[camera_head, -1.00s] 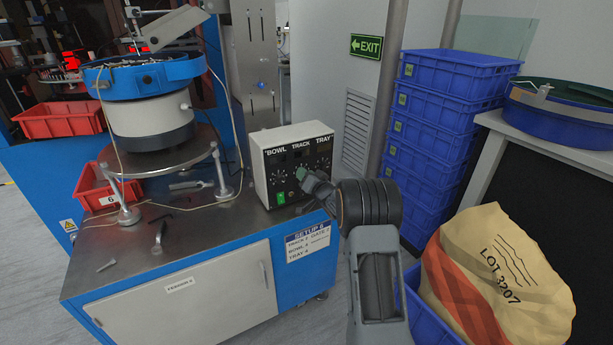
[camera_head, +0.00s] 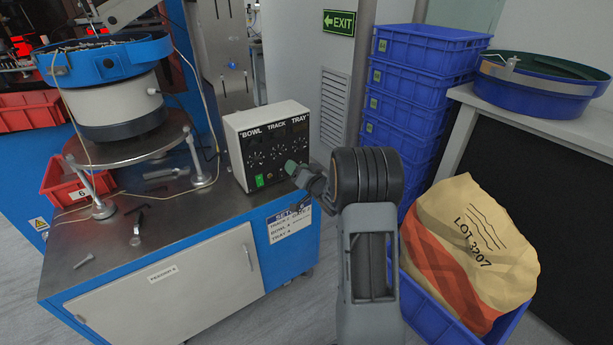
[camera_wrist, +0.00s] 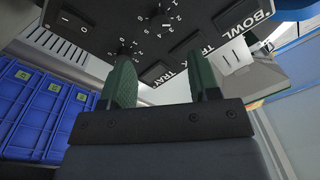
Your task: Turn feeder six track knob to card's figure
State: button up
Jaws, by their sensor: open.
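The control box (camera_head: 250,180) stands on the feeder bench, with dials labelled BOWL, TRACK and TRAY. Its track knob (camera_head: 277,153) is the middle one; in the wrist view it shows at the top (camera_wrist: 163,18), and its setting is too small to read surely. The tray knob (camera_wrist: 127,48) is nearer my fingers. My gripper (camera_wrist: 163,75) is open and empty, its green fingers in front of the panel, around the TRAY label in view and apart from the knobs. The setup card (camera_head: 290,228) hangs on the bench front; its figures are too small to read.
Loose tools lie on the bench (camera_head: 185,225). Blue crates (camera_head: 420,80) and a LOT 3207 sack (camera_head: 470,250) stand at the right.

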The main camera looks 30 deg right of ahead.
jog(key=shift+s+d+f, duration=0.1)
jog(key=shift+s+d, duration=0.1)
jog(key=shift+s, duration=1.1)
jog(key=shift+s+d, duration=0.15)
jog(key=shift+s, duration=1.1)
jog(key=s+d+f+g+h, duration=0.2)
jog(key=d+f+g+h, duration=0.25)
jog(key=f, duration=0.25)
jog(key=s+a+r+g+h+p, duration=0.1)
jog(key=s+a+g+p, duration=0.15)
jog(key=s+g, duration=0.5)
jog(key=s+a+r+n+g+y+p, duration=0.1)
jog(key=s+a+r+p, duration=0.5)
jog(key=r, duration=0.6)
jog(key=s+a+r+n+g+y+p, duration=0.1)
jog(key=s+a+r+n+p, duration=0.3)
jog(key=s+a+r, duration=0.6)
notch_tip(320, 180, up, 2)
jog(key=shift+s+a+r+g+y+p, duration=0.15)
jog(key=shift+s+a+g+y+p, duration=0.25)
jog(key=shift+a+p, duration=0.8)
